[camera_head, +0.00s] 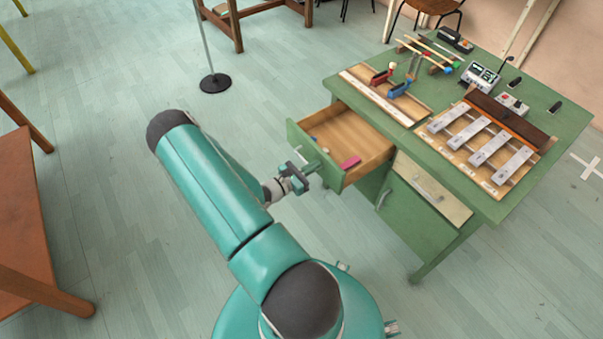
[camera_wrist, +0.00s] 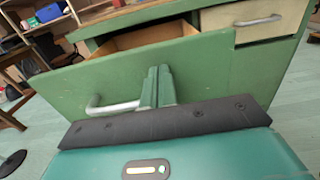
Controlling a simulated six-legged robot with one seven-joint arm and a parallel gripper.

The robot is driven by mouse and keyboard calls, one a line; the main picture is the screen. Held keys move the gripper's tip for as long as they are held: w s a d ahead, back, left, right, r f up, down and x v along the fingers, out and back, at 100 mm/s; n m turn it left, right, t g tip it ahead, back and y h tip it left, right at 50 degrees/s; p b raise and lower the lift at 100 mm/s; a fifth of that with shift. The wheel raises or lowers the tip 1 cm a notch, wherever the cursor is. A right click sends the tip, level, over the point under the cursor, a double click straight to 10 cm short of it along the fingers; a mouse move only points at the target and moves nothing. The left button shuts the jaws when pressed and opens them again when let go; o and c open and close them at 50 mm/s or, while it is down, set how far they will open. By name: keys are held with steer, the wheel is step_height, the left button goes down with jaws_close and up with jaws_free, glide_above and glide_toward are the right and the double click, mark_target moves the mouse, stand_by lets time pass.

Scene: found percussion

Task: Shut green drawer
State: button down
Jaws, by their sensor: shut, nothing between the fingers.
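The green drawer (camera_head: 312,155) stands pulled out of the left side of the green desk, showing its wooden inside. A pink block (camera_head: 350,162) and a few small items lie in it. My gripper (camera_head: 308,172) is shut and empty at the drawer's front. In the wrist view my shut fingers (camera_wrist: 158,84) point at the green drawer front (camera_wrist: 205,65), just right of its metal handle (camera_wrist: 110,107). I cannot tell whether the fingertips touch the panel.
A cream drawer (camera_head: 432,187) beside it is shut, with a green door below. The green desktop (camera_head: 545,95) carries metal bars (camera_head: 490,148), mallets and small devices. A stand base (camera_head: 215,83) is on the floor at the back. A brown table (camera_head: 25,205) is at left.

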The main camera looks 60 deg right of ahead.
steer(key=shift+s+d, duration=0.25)
steer(key=shift+d, duration=0.15)
steer(key=shift+d, duration=0.15)
steer(key=x, duration=2.3)
steer(key=shift+s+d, duration=0.1)
steer(key=shift+x, duration=0.75)
steer(key=shift+d+r, duration=0.1)
steer(key=shift+r, duration=0.1)
steer(key=shift+w+a+f, duration=0.15)
steer(key=shift+w+a, duration=0.1)
steer(key=v, duration=1.4)
steer(key=shift+s, duration=0.1)
steer(key=shift+a, duration=0.1)
